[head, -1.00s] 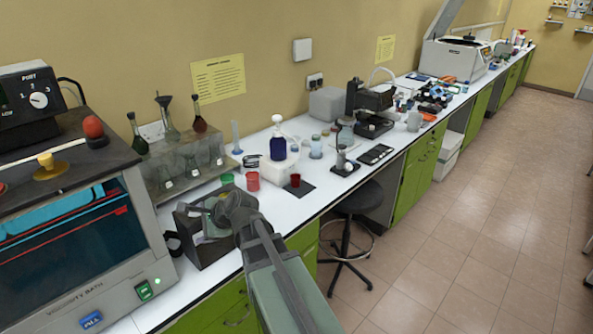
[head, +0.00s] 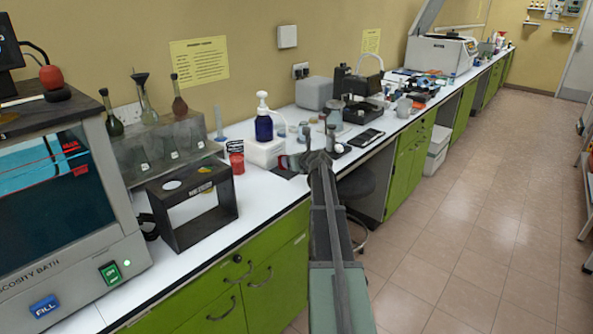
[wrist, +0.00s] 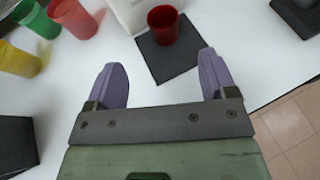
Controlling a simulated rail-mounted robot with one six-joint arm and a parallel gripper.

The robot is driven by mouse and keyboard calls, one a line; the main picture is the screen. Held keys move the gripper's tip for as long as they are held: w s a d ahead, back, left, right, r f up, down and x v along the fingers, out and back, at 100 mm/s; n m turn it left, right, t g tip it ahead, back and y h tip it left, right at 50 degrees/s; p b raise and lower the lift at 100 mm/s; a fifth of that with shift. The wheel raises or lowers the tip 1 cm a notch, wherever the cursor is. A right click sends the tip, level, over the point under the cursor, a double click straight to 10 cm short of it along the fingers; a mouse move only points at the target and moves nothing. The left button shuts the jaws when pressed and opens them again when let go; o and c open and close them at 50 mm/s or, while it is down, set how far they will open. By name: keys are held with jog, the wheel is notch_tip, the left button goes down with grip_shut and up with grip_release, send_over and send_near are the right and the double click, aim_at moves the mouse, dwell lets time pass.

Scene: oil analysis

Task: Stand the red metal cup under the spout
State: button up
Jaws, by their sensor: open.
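A dark red, glossy cup (wrist: 163,28), seemingly the red metal cup, stands upright on a black square mat (wrist: 168,63) in the wrist view. My gripper (wrist: 160,62) is open and empty, its two purple-grey fingers pointing toward the cup and apart from it. A blue bottle (head: 264,127) with a white pump spout (head: 262,96) stands on a white block (head: 266,152), just behind the gripper. The block's corner (wrist: 128,12) shows beside the mat in the wrist view.
Another red cup (wrist: 75,18), a green cup (wrist: 36,18) and a yellow cup (wrist: 18,60) stand to the left. A black open-framed box (head: 190,235) is nearer. The bench's front edge runs close on the right.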

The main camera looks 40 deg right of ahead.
jog(key=shift+d, duration=0.25)
jog(key=shift+w, duration=0.1)
jog(key=b+x, duration=0.4)
jog(key=x, duration=0.6)
jog(key=shift+w+f, duration=0.2)
jog(key=shift+w, duration=0.1)
jog(key=c, duration=1)
jog(key=shift+s+d, duration=0.1)
jog(key=shift+s, duration=1.1)
